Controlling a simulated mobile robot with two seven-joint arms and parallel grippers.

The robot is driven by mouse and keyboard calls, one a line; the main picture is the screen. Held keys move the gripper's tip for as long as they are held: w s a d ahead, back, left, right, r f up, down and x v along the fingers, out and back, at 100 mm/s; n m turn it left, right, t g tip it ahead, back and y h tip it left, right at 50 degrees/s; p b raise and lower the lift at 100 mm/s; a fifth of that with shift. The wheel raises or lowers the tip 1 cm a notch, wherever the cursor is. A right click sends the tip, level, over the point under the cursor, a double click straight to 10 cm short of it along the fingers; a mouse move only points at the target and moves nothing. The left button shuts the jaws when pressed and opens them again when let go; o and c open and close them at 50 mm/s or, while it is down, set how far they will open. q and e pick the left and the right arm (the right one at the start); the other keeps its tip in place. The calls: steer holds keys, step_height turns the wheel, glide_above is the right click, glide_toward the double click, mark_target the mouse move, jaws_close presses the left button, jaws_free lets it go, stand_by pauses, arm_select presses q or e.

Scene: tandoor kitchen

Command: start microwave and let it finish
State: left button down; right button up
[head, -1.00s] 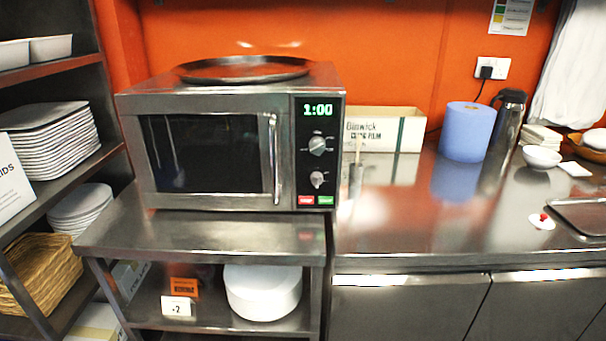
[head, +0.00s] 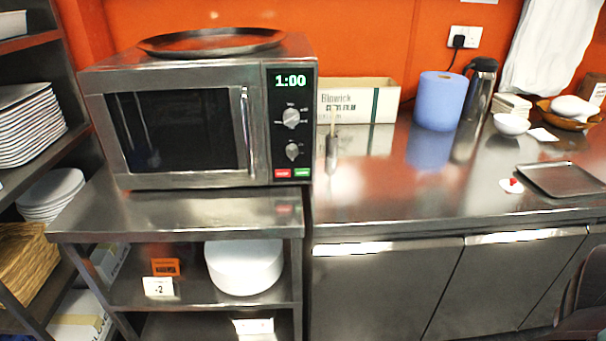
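The steel microwave (head: 185,125) stands on a metal shelf stand at the left of the head view. Its door (head: 175,132) is shut and its dark window shows nothing inside. The green display (head: 290,81) reads 1:00. Below it are two knobs, then a red button (head: 283,174) and a green button (head: 301,173) side by side. A dark round tray (head: 212,41) lies on top of the microwave. Neither gripper shows in the head view. A dark piece at the lower right edge may be part of my own arm.
A steel counter (head: 400,205) runs right of the microwave, with a cling film box (head: 358,101), a blue paper roll (head: 439,101), a steel flask (head: 480,88) and a flat tray (head: 562,179). Plate shelves stand at the left. The stand's top (head: 180,212) in front of the microwave is bare.

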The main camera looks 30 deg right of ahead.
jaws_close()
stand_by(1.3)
